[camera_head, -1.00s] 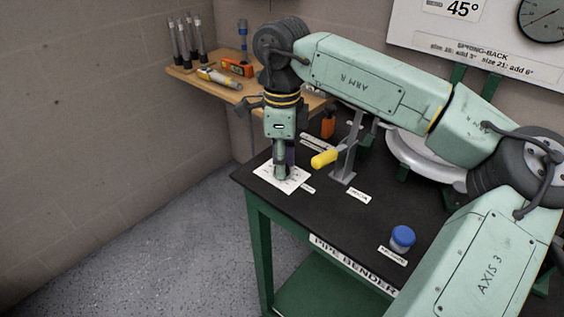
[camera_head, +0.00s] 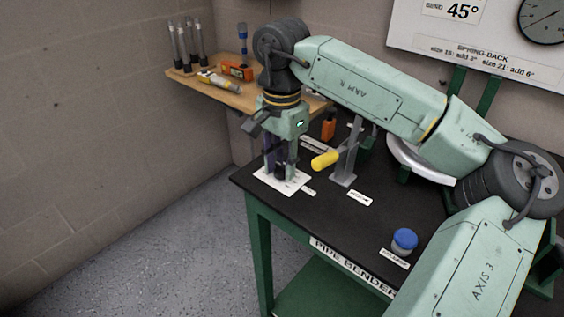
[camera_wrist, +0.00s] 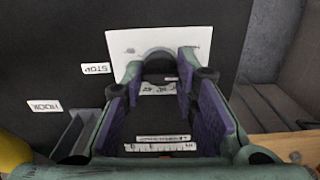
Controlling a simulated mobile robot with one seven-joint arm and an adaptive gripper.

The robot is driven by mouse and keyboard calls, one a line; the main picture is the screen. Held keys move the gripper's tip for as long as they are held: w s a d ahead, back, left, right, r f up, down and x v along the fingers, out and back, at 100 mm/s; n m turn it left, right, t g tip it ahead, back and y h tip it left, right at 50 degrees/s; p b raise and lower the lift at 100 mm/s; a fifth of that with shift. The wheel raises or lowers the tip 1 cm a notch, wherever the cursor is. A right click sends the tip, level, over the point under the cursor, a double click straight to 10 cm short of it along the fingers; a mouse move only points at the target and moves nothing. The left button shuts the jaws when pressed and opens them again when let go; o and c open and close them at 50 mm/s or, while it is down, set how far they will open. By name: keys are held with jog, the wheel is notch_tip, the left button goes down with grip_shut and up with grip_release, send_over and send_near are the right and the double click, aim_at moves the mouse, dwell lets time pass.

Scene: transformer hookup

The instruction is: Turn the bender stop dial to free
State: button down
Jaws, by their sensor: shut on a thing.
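The stop dial sits on a white plate (camera_head: 268,181) at the near left corner of the black bench top. My gripper (camera_head: 280,172) points straight down over the plate and is shut on the dial. In the wrist view the white plate (camera_wrist: 190,42) shows beyond my gripper (camera_wrist: 160,88), with a grey rounded part of the stop dial (camera_wrist: 158,58) between the purple-padded fingers. The STOP label (camera_wrist: 96,68) lies beside the plate. The dial's pointer and its setting marks are mostly hidden by my fingers, so I cannot tell which setting it shows.
A lever with a yellow handle (camera_head: 325,160) stands close to the right of my gripper. A blue-capped jar (camera_head: 404,239) stands near the bench's front edge. A wooden shelf (camera_head: 215,86) with tubes and tools is behind. The HOOK label (camera_wrist: 44,106) lies on the bench.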

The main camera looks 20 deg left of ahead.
aim_at(282, 165)
jog(key=n, duration=0.6)
jog(key=shift+n, duration=0.4)
dwell(0.3)
jog(key=c, duration=1.3)
grip_release()
notch_tip(282, 165, up, 12)
